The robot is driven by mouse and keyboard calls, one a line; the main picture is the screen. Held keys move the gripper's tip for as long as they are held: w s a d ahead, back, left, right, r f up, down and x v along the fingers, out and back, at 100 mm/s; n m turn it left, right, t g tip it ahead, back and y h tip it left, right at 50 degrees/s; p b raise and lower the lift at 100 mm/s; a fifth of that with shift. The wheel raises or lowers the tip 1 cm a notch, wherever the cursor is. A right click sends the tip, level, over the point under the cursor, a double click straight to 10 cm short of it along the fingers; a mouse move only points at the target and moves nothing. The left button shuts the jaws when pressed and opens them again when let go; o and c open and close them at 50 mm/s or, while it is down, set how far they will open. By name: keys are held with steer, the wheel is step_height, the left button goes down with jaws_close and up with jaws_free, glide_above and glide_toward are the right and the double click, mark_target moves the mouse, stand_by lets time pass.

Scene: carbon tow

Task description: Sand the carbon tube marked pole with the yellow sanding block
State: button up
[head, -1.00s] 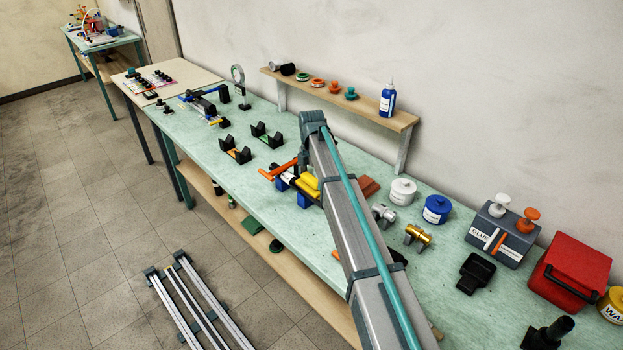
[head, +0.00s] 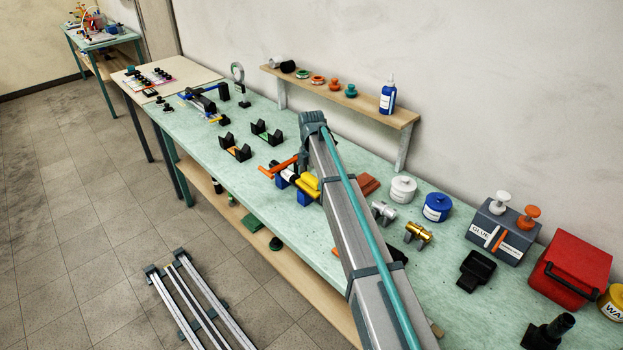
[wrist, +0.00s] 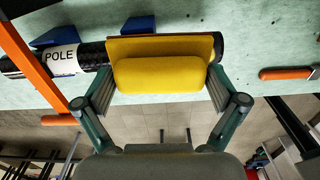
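The yellow sanding block (wrist: 160,66) is in the middle of the wrist view, its flat brown-edged base against the black carbon tube. The tube (wrist: 92,55) carries a white label reading POLE (wrist: 60,59), left of the block; its right end shows just past the block. My gripper (wrist: 160,88) has one finger at each end of the block's yellow grip, closed against it. In the head view the yellow block (head: 308,184) and the tube's label (head: 290,176) show left of my arm, which hides my gripper there. Blue supports (head: 304,198) hold the tube above the bench.
An orange bar (wrist: 35,65) crosses at the label's left in the wrist view, close to my left finger. White (head: 403,189) and blue (head: 437,207) tubs, a brass fitting (head: 418,234) and a glue dispenser (head: 500,240) stand right of my arm. Black cradles (head: 236,150) stand farther along the bench.

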steer(key=shift+r, duration=0.35)
stand_by(0.6)
steer(key=c, duration=0.7)
steer(key=shift+c, duration=0.2)
